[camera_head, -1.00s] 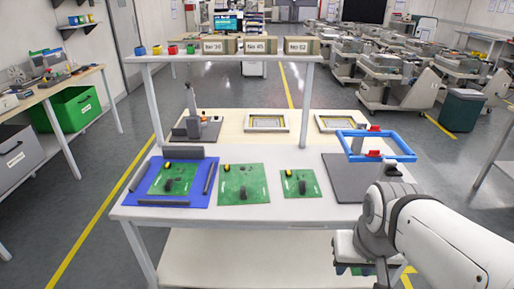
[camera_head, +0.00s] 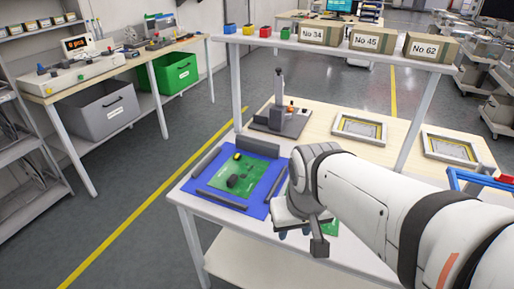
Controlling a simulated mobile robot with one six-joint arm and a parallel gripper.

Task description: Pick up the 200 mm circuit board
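A green circuit board (camera_head: 262,181) with a yellow part and dark parts lies on a blue mat (camera_head: 209,187) on the white table, with dark bars around it. A small patch of green board (camera_head: 331,229) shows just right of my gripper, near the table's front; the rest is behind my arm. I cannot tell which board is the 200 mm one. My gripper (camera_head: 318,247) is over the table's front edge, right of the blue mat. Its fingers are seen partly and from behind, so I cannot tell whether it is open or holds anything.
A dark fixture with a post (camera_head: 279,115) stands behind the mat. Two framed trays (camera_head: 358,130) lie at the back right. A raised shelf (camera_head: 300,46) carries numbered boxes (camera_head: 374,39). A blue frame (camera_head: 455,181) is at the right edge. Floor left of the table is clear.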

